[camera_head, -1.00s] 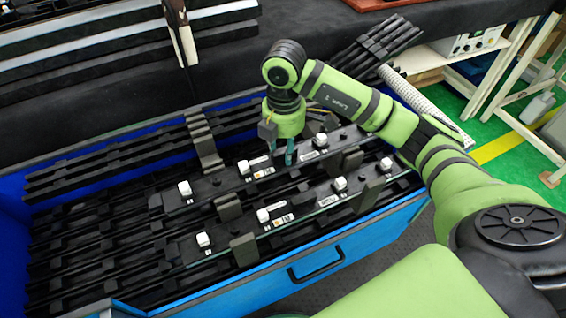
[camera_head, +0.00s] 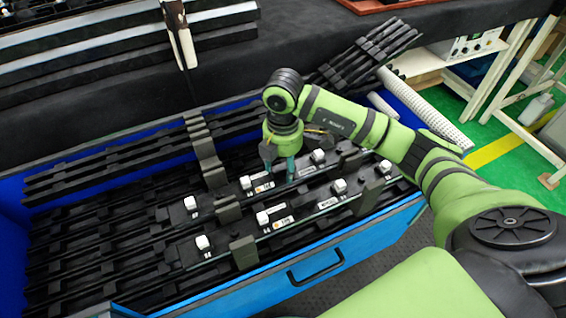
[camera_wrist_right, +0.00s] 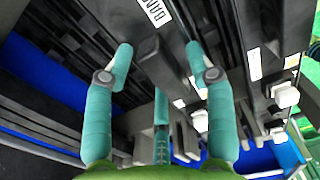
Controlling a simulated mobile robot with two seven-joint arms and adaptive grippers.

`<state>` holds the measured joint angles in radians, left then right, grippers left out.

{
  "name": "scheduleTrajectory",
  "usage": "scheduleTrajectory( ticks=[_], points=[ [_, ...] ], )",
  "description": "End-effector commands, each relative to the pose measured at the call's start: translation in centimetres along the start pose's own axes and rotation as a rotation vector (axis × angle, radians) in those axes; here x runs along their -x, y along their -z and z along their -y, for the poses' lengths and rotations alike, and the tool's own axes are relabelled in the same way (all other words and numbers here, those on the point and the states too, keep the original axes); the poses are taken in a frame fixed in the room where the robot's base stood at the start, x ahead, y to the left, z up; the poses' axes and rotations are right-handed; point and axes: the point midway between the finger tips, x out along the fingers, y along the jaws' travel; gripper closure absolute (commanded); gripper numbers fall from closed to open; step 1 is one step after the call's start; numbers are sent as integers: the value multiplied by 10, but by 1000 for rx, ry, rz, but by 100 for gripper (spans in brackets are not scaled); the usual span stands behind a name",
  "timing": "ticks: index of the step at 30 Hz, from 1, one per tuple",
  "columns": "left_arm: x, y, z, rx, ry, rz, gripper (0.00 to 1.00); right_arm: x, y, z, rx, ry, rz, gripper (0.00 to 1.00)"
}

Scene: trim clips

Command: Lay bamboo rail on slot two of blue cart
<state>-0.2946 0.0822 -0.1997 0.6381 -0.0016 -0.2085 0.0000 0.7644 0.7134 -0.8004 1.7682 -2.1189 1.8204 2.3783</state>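The bamboo rail (camera_head: 305,171) is a black bar with white clips and small labels. It is the rear of two such bars over the blue cart (camera_head: 372,247). My right gripper (camera_head: 280,170) points down, its teal fingers around the middle of this rail. In the right wrist view the rail (camera_wrist_right: 155,65) runs between the fingertips (camera_wrist_right: 160,62), and a partly cut label starting "BAM" shows. Whether the rail's underside rests in a slot is hidden. My left gripper is out of view.
A second black rail (camera_head: 300,211) with white clips lies in front, nearer the handle side. Grey upright blocks (camera_head: 243,252) stand along the rails. More black bars fill the cart's left and back. A leaning stack of bars (camera_head: 370,52) stands behind, at right.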

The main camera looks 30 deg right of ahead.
Motion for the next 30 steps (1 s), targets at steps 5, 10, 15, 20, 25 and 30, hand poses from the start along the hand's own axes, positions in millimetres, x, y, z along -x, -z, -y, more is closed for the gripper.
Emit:
scheduleTrajectory(
  ticks=[5,10,15,20,25,30],
  points=[
    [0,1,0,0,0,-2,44,0,0,0,0,0,0,44],
    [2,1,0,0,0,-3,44,7,0,0,0,-2,0,44],
    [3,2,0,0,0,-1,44,37,0,-1,0,-6,0,44],
    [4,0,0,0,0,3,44,74,0,-2,-1,-6,0,44],
    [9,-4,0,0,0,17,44,107,-1,-1,-1,-5,2,44],
    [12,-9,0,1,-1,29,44,121,0,-1,0,-1,0,44]
  ],
)
